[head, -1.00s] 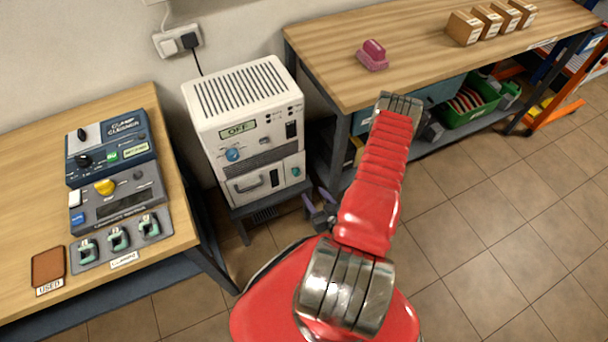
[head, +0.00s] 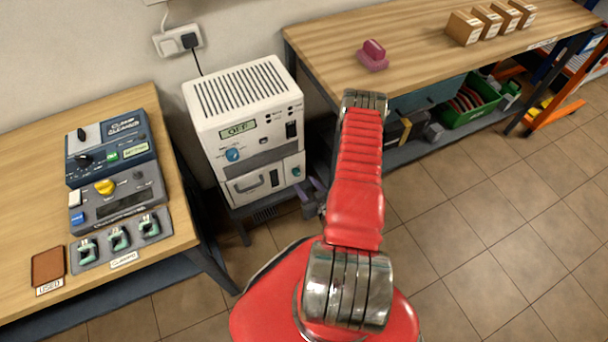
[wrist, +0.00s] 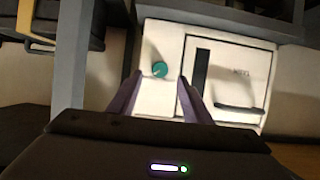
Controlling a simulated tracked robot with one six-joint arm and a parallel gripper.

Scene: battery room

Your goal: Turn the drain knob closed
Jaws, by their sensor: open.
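The white machine (head: 243,105) stands on a low grey stand, its display reading OFF. A small teal knob (head: 296,171), likely the drain knob, sits low on its front, right of the door panel. The knob also shows in the wrist view (wrist: 160,69), just beyond and between my fingertips. My gripper (head: 312,190) is beside the lower right of the machine, partly hidden by my arm. In the wrist view its purple fingers (wrist: 159,84) are apart with nothing between them. Contact with the knob cannot be seen.
A blue dial (head: 232,155) is higher on the machine. The workbench (head: 420,60) with a pink object (head: 373,55) stands close on the right, with boxes and a green crate (head: 470,108) below. The left table (head: 40,150) holds devices.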

